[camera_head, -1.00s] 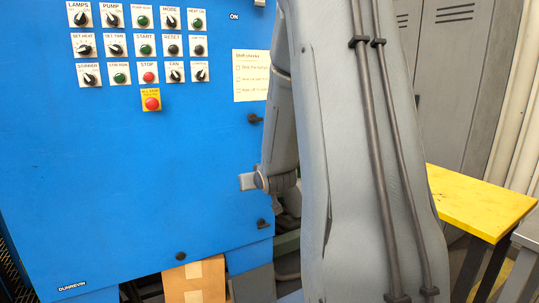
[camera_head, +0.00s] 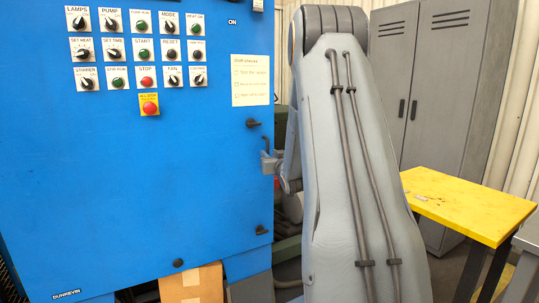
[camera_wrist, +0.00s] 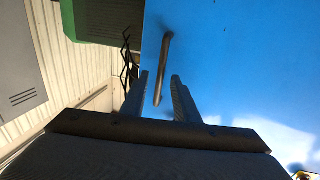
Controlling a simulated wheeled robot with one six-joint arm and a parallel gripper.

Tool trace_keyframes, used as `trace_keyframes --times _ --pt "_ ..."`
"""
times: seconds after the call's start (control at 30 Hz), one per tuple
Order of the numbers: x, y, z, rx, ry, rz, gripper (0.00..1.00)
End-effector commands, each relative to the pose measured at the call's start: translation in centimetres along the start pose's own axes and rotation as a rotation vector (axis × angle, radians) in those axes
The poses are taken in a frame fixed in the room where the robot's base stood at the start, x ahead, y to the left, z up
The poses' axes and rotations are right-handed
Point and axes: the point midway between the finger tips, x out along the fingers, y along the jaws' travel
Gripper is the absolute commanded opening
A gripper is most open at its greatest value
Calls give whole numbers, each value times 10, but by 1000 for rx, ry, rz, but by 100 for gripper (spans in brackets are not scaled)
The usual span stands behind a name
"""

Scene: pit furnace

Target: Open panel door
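The blue panel door (camera_head: 130,190) fills the left of the head view and looks shut. A dark upper handle (camera_head: 253,123) and a dark lower handle (camera_head: 261,230) sit near its right edge. My gripper (camera_head: 266,152) is at that edge, just below the upper handle. In the wrist view my gripper (camera_wrist: 159,86) is open, and a dark bar handle (camera_wrist: 164,60) on the blue surface lies in line with the gap between the fingers. Its near end appears between the fingertips. I cannot tell whether they touch it.
Knobs and buttons (camera_head: 144,50) and a paper checklist (camera_head: 251,79) are on the panel. A cardboard box (camera_head: 192,284) stands below it. A yellow table (camera_head: 465,205) and grey lockers (camera_head: 435,90) stand at the right.

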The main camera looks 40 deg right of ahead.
Motion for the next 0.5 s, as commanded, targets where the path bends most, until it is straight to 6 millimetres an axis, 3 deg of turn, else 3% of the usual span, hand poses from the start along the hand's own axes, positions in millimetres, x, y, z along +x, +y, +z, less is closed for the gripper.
trace_keyframes --times 0.37,0.5 --pt "8 0 0 0 0 0 28" --pt "8 0 0 0 0 0 8"
